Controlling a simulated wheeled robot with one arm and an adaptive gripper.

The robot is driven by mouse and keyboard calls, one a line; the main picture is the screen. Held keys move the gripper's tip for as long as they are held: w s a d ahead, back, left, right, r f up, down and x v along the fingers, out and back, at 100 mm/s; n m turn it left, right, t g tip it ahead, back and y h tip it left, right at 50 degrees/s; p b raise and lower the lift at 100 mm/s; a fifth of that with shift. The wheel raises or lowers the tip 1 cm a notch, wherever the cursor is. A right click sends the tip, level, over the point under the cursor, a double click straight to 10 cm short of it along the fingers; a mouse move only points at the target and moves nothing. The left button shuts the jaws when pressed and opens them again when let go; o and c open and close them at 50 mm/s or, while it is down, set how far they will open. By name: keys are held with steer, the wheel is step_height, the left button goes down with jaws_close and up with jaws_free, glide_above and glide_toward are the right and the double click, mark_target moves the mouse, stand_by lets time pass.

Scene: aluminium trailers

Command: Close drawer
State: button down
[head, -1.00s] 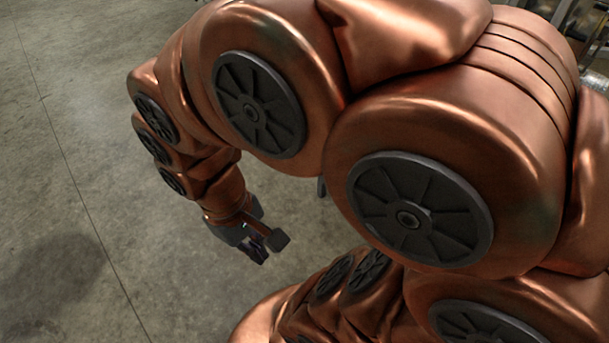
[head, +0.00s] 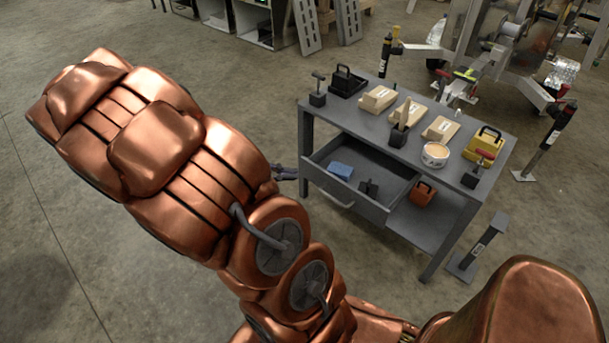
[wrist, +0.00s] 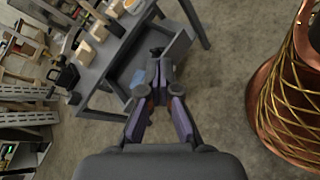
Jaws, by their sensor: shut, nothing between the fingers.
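The grey drawer (head: 362,205) of the workbench (head: 325,108) is pulled out towards the front left, with a bar handle (head: 340,199) on its front panel. Inside it lie a blue box (head: 341,170) and a small dark object (head: 368,188). My gripper (head: 285,172) shows partly from behind my arm, left of the drawer at the bench's left side. In the wrist view my gripper (wrist: 158,62) is shut and empty, its fingertips in front of the drawer region. I cannot tell from the views whether it touches the drawer.
The bench top holds several cardboard boxes (head: 378,99), a round tub (head: 435,154), a yellow case (head: 484,143) and a black toolbox (head: 348,80). An orange case (head: 423,193) sits below the top. A dark post stand (head: 479,246) stands at the right.

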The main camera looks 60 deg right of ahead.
steer(key=w+d+f+n+h+b, duration=0.5)
steer(key=w+d+f, duration=0.15)
steer(key=f, duration=0.35)
steer(key=n+t+h+b, duration=0.3)
steer(key=n+t+b, duration=0.15)
steer(key=n, duration=0.35)
glide_toward(310, 164)
steer(key=shift+t, duration=0.25)
steer(key=x, duration=0.3)
steer(key=b+x, duration=0.1)
steer(key=x, duration=0.3)
steer(key=shift+s+r, duration=0.2)
steer(key=shift+s, duration=0.05)
steer(key=shift+d, duration=0.1)
